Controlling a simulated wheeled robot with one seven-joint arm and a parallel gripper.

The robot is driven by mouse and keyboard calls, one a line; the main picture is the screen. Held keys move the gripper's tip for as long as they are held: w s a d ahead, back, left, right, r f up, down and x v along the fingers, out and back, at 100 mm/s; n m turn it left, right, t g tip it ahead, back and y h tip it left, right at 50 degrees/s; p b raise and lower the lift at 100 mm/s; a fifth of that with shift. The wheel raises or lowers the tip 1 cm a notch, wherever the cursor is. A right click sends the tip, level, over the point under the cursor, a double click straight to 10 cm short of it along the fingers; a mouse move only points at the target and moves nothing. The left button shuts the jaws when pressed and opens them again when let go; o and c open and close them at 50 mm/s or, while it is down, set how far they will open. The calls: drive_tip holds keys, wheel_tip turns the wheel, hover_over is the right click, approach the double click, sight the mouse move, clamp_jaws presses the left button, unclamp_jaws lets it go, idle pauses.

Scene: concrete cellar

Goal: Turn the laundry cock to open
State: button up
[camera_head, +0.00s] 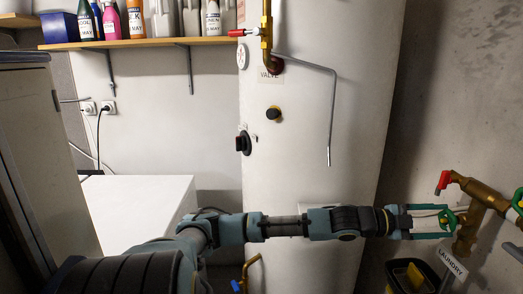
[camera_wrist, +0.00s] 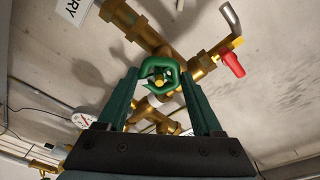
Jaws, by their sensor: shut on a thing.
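The laundry cock has a green handwheel (camera_head: 450,221) on brass pipework at the right. A white tag (camera_head: 453,265) reading LAUNDRY hangs below it. My gripper (camera_head: 444,222) reaches in from the left, with its two green fingers at the wheel. In the wrist view the handwheel (camera_wrist: 160,74) sits between the tips of my gripper (camera_wrist: 160,76), one finger on each side, and it is shut on the wheel. The wheel's brass centre faces the wrist camera. The tag (camera_wrist: 74,10) is partly cut off at the top there.
A red-handled tap (camera_head: 444,182) is just above the cock, and another green handwheel (camera_head: 518,198) is at the right edge. A dark bin (camera_head: 432,275) with yellow contents stands below. A large white tank (camera_head: 310,130) is behind my arm, with a bent pipe (camera_head: 332,110) in front.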

drive_tip(key=shift+s+d+r+n+h, duration=0.1)
drive_tip(key=shift+n+h, duration=0.3)
drive_tip(key=shift+n, duration=0.1)
drive_tip(key=shift+o, duration=0.4)
drive_tip(key=shift+s+d+n+t, duration=0.1)
drive_tip(key=shift+n+t, duration=0.2)
drive_tip(key=shift+n, duration=0.7)
drive_tip(key=n, duration=0.3)
drive_tip(key=shift+t, duration=0.3)
drive_tip(key=shift+c, duration=0.3)
drive_tip(key=shift+o, duration=0.3)
